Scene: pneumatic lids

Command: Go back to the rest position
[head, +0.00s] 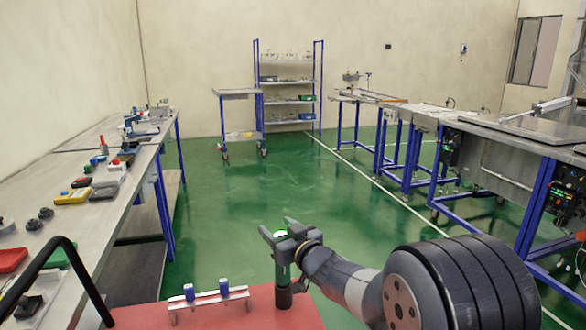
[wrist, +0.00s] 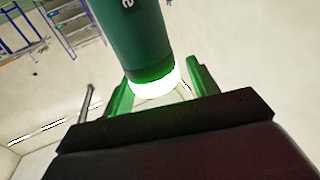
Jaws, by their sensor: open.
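My gripper (head: 279,234) is open, over the right part of the red surface (head: 140,318) at the bottom of the head view. A dark green cylinder (head: 283,272) with a glowing end stands upright below and between its fingers. In the wrist view the green cylinder (wrist: 130,35) fills the upper middle, its white-lit end close to the open fingers (wrist: 160,88). I cannot tell whether any finger touches it. My arm reaches in from the lower right.
A small metal rack (head: 208,299) with two blue-and-white pieces stands on the red surface. A long bench (head: 60,225) with tools runs along the left, and blue-framed workstations (head: 500,150) along the right. A cart (head: 238,95) and shelves (head: 288,90) stand behind. The green floor between is clear.

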